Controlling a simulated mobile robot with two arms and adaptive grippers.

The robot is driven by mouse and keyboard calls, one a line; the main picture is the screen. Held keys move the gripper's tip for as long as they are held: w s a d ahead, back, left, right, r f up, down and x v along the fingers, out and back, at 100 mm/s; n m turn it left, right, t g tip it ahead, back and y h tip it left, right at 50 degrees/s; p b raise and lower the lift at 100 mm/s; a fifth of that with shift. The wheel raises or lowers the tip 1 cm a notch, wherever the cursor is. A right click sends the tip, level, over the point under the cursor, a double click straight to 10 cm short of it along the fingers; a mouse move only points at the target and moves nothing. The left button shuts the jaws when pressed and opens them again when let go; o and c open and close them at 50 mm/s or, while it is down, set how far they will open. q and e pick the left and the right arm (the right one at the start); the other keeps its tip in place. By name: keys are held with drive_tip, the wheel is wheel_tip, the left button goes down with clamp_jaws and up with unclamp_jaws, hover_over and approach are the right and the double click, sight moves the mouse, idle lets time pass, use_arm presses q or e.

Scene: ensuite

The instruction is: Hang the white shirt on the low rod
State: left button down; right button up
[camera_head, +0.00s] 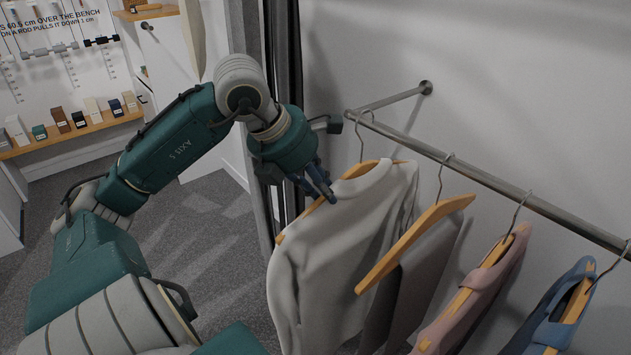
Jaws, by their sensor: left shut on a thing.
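The white shirt (345,245) hangs from a wooden hanger (358,169) in the middle of the camera_head view. My left gripper (319,187) is shut on the hanger, at its shoulder beside the collar. The hanger's metal hook (361,142) is at the left end of the metal rod (480,177). Its top appears to loop over the rod, but I cannot tell whether it bears on it. The fingers hide part of the hanger. My right gripper is not in view.
Along the rod to the right hang a wooden hanger (415,240) with a grey garment (425,265), a pink garment (480,295) and a blue garment (560,305). A wall bracket (426,88) holds the rod. A wooden shelf (75,133) with small blocks is at left.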

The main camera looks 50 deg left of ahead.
sight(343, 182)
use_arm(q)
drive_tip(key=shift+w+d+r+p, duration=0.1)
drive_tip(key=shift+w+r+p, duration=0.05)
drive_tip(key=shift+w+p, duration=0.45)
drive_tip(key=shift+w+r+p, duration=0.1)
drive_tip(key=shift+w+p, duration=0.4)
drive_tip(key=shift+w, duration=0.1)
drive_tip(key=shift+w+f+p, duration=0.45)
drive_tip(key=shift+w+p, duration=0.2)
drive_tip(key=shift+w, duration=0.1)
drive_tip(key=shift+w+d+f+p, duration=0.1)
drive_tip(key=shift+w+f+p, duration=0.1)
drive_tip(key=shift+w+p, duration=0.35)
drive_tip(key=shift+w+f+p, duration=0.2)
drive_tip(key=shift+w+p, duration=0.15)
drive_tip(key=shift+p, duration=0.25)
drive_tip(key=shift+w+f+b, duration=0.25)
drive_tip(key=shift+f+b, duration=0.15)
drive_tip(key=shift+f, duration=0.35)
drive_tip(key=shift+w+f+b, duration=0.2)
drive_tip(key=shift+f+b, duration=0.2)
drive_tip(key=shift+f, duration=0.35)
